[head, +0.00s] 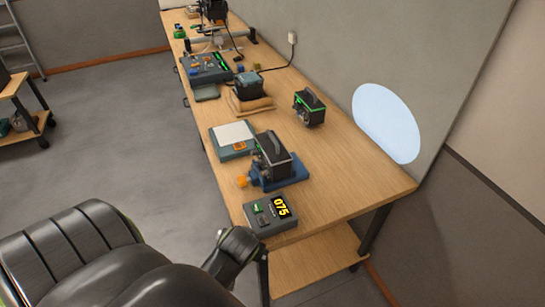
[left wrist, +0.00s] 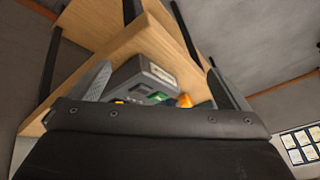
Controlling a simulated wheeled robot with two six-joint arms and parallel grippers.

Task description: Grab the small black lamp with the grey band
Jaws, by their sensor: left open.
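Two black box-shaped lamps with handles are near on the bench. One lamp (head: 274,158) sits in a blue cradle (head: 292,176); the other lamp (head: 309,107), with green trim, stands farther back near the wall. A smaller dark lamp-like box (head: 249,86) is beyond them. I cannot make out a grey band on any of them. My left gripper (left wrist: 158,66) is open and empty in the left wrist view, pointing at the bench's near end. Its fingertips are not clear in the head view. My right gripper is not in view.
A grey fader box (head: 270,216) reading 075 sits at the near end of the wooden bench (head: 345,190). A teal box with a pale top (head: 233,136) and a fader console (head: 206,67) stand farther along. A bright light disc (head: 388,122) shows on the wall.

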